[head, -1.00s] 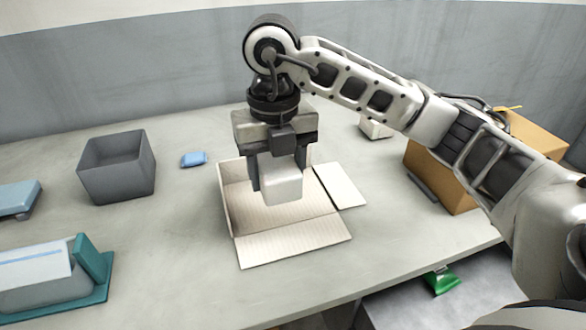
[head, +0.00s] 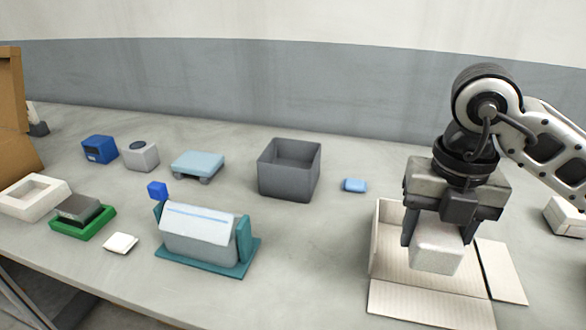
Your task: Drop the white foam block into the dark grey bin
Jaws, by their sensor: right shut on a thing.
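The white foam block (head: 436,248) is held between the fingers of my right gripper (head: 434,232), which points down. The block is over the open cardboard box (head: 388,240); its upper part is hidden by the fingers. The dark grey bin (head: 289,178) stands upright on the table, left of and farther back than the gripper. Its open top faces up, and the part of the inside that shows looks empty. My left gripper is not in view.
A small blue block (head: 355,185) lies between the bin and the cardboard box. A teal stand with a grey piece (head: 199,237) is in front of the bin. A light blue platform (head: 197,165) and several small items are farther left. A white box (head: 565,217) is at the right edge.

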